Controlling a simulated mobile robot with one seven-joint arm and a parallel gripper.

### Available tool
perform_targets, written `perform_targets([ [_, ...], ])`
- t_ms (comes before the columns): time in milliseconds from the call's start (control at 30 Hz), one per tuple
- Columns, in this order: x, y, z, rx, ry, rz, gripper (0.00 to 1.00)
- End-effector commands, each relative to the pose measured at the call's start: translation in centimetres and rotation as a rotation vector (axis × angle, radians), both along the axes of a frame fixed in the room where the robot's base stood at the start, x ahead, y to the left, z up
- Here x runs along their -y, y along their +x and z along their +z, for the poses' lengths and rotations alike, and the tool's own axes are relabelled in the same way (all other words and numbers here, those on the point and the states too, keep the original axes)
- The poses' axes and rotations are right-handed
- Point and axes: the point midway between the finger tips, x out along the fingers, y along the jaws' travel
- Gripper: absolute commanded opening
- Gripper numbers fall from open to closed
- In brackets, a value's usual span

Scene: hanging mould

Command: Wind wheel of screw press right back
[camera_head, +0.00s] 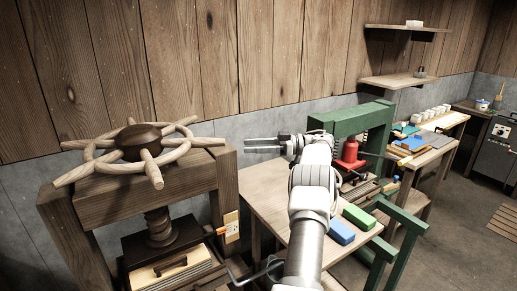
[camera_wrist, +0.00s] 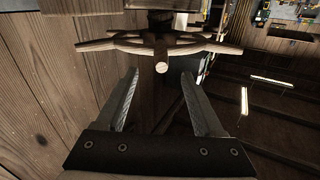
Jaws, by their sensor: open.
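The screw press (camera_head: 150,200) stands at the left in the head view. Its wooden wheel (camera_head: 103,156) lies level on top, with a dark hub (camera_head: 138,141) and several spokes that stick out past the rim. In the wrist view the wheel (camera_wrist: 120,43) is ahead, with one spoke end (camera_wrist: 161,67) facing me between the open fingers (camera_wrist: 160,85). Nothing is between the fingers' gripping faces.
A wooden table (camera_head: 272,195) stands right of the press, holding a blue block (camera_head: 340,232) and a green block (camera_head: 359,216). A green frame (camera_head: 352,119) with a red object (camera_head: 349,152) stands behind my arm. A plank wall is behind the press. Open floor (camera_head: 450,240) lies at the right.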

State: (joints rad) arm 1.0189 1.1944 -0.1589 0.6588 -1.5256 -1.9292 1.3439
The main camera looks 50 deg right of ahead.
Motion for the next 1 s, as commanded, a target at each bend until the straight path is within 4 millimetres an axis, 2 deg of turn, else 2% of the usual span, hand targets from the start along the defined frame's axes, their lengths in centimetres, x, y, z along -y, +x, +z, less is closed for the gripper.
perform_targets([
  [233, 1.2, -1.2, -0.1, -0.001, 0.000, 0.001, 0.69],
  [867, 1.3, -1.2, 0.1, -0.001, -0.001, 0.000, 0.69],
  [967, 1.0, -0.4, 1.0, 0.018, -0.010, -0.015, 0.69],
  [1000, 0.8, 0.3, 1.9, 0.036, -0.018, -0.028, 0.69],
])
